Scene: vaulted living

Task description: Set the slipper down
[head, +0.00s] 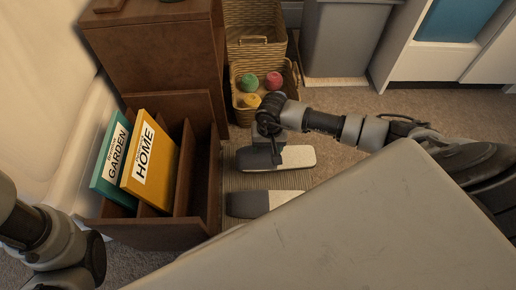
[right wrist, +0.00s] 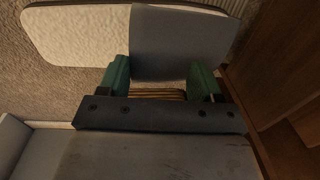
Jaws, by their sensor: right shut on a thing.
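One slipper (head: 295,157), with a grey upper and a cream sole, lies level over a striped mat (head: 290,180) in the head view. My right gripper (head: 278,148) is shut on its grey upper from above. In the right wrist view the slipper (right wrist: 75,35) spans the top, its grey part (right wrist: 180,40) at the green fingertips. I cannot tell whether its sole touches the mat. A second, matching slipper (head: 252,203) lies on the mat nearer to me, partly hidden. Part of my left arm shows at the lower left, but its gripper does not.
A wooden rack (head: 160,228) with a teal binder (head: 108,165) and a yellow binder (head: 150,160) stands left of the mat. Baskets (head: 250,50), the lower one holding yarn balls (head: 273,81), and a grey bin (head: 345,40) stand behind. Carpet (head: 350,100) is clear to the right.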

